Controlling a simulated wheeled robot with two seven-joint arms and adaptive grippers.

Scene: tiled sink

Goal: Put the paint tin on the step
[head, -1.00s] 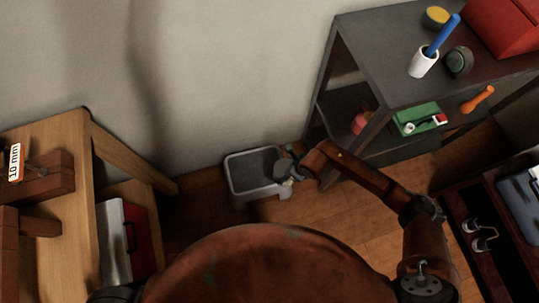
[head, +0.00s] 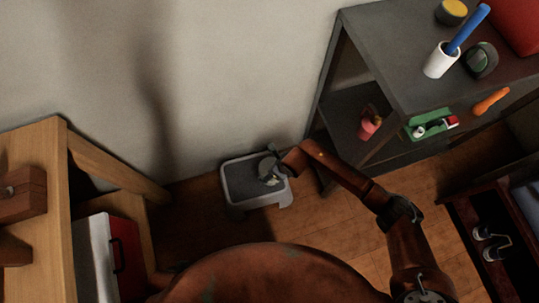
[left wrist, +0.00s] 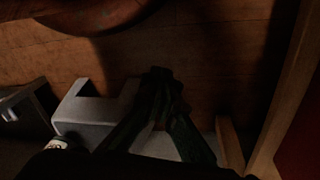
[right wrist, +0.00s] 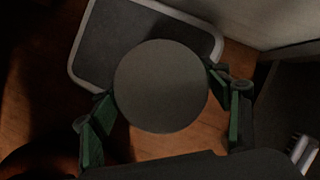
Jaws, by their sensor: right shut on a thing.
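The step (head: 241,184) is a low grey stool with a dark top on the wooden floor by the wall. My right gripper (head: 268,170) is over its right part in the head view. In the right wrist view my right gripper (right wrist: 163,90) is shut on the paint tin (right wrist: 160,85), whose round grey end faces the camera. The step (right wrist: 125,40) shows behind the tin, which overlaps its lower right edge; whether they touch is unclear. My left gripper (left wrist: 160,78) shows only in the left wrist view, its dark green fingers closed together and empty.
A dark shelf unit (head: 390,60) stands to the right, with a white cup (head: 441,60) and other items on top. A wooden table (head: 50,150) stands to the left, with a red case (head: 128,255) below. Open floor lies right of the step.

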